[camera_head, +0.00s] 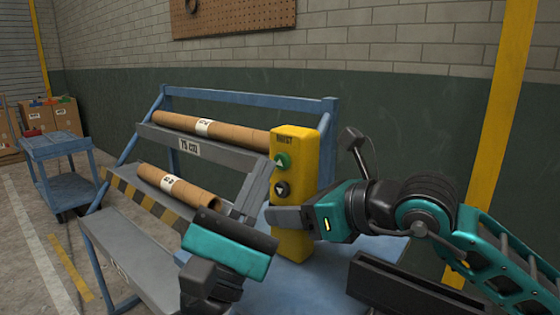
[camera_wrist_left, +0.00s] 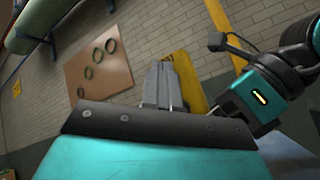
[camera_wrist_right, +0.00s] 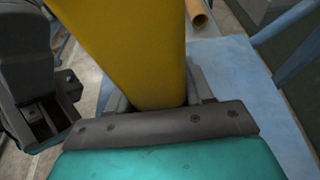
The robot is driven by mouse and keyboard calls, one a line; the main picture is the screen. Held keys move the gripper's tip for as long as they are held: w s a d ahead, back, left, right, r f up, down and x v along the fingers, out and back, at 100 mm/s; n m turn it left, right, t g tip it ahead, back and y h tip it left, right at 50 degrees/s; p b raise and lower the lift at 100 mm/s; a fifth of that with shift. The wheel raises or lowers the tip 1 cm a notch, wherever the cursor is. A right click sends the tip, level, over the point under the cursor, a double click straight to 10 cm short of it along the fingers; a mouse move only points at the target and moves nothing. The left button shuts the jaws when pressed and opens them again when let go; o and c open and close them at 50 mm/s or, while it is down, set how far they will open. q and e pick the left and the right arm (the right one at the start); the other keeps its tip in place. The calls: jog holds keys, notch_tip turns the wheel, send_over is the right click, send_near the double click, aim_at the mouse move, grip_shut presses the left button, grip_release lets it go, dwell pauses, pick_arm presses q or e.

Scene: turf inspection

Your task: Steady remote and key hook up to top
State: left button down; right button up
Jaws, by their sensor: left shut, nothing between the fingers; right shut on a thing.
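The yellow hoist remote (camera_head: 292,195) stands upright in the head view, with a green up button (camera_head: 282,160) above a black down button (camera_head: 280,188). My right gripper (camera_head: 288,217) is shut on its lower part; the right wrist view shows the yellow remote (camera_wrist_right: 130,45) between the fingers. My left gripper (camera_wrist_left: 160,75) is shut and empty. In the left wrist view the remote (camera_wrist_left: 188,82) is just right of and behind the fingers; contact cannot be told. No hook is visible.
A blue rack (camera_head: 245,97) with cardboard tubes (camera_head: 178,185) stands behind and left. A blue surface (camera_head: 310,290) lies below the remote, with a dark tray-like object (camera_head: 410,285) at right. A blue cart (camera_head: 57,145) stands far left. The brick wall closes off the back.

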pick_arm(q)
jog(key=s+a, duration=0.1)
jog(key=s, duration=0.1)
jog(key=s+a, duration=0.2)
dwell(0.3)
dwell(1.4)
pick_arm(e)
jog(key=o, duration=1.3)
jog(key=shift+o, duration=0.2)
